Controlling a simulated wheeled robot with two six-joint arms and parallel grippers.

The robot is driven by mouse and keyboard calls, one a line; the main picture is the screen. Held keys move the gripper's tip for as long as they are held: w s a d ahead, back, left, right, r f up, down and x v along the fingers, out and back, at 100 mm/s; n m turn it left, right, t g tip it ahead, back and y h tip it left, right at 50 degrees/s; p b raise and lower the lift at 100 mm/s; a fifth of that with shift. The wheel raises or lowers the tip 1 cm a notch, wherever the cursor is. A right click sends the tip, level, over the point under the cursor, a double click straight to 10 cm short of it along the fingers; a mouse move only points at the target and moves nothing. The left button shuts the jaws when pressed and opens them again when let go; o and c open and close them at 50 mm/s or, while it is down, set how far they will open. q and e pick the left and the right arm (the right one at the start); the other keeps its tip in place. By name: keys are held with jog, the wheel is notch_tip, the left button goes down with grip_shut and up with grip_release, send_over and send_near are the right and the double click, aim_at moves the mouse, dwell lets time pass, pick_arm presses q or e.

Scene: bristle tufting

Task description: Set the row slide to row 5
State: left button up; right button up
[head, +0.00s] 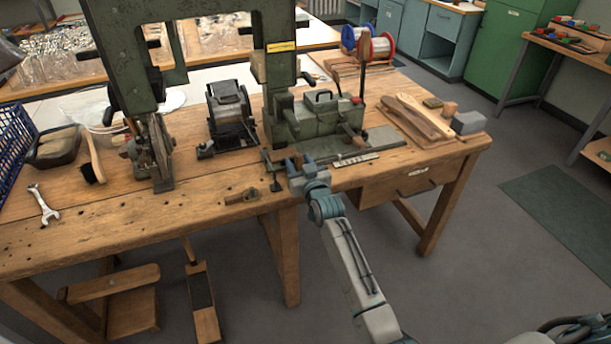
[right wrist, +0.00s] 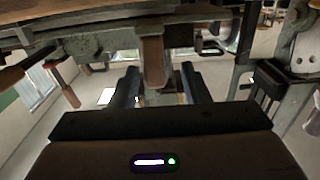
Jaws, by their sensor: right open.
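The green tufting machine (head: 312,118) stands on the wooden bench. A metal slide rail (head: 375,147) runs along its front, with a pale marked strip (head: 356,159) below it. The strip's numbers are too small to read, so I cannot tell the row. My right gripper (head: 293,163) is at the bench's front edge, by the left end of the rail. In the right wrist view, my open gripper (right wrist: 160,88) has a brown upright piece (right wrist: 153,62) showing between its fingers. I cannot tell whether they touch it. My left gripper is out of view.
A black motor-like unit (head: 230,112) and a lever device (head: 150,152) stand to the left. Wooden pieces (head: 420,115) lie on the right of the bench. A wrench (head: 43,204) lies at far left. The front left bench top is mostly clear.

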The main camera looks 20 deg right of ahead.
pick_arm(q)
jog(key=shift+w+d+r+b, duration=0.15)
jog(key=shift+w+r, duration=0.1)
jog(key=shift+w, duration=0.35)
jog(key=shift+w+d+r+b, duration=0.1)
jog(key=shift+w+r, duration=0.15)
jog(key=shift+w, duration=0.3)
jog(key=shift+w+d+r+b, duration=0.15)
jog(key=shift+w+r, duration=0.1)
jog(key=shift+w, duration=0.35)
pick_arm(e)
jog(key=s, duration=0.8)
jog(key=shift+s, duration=0.35)
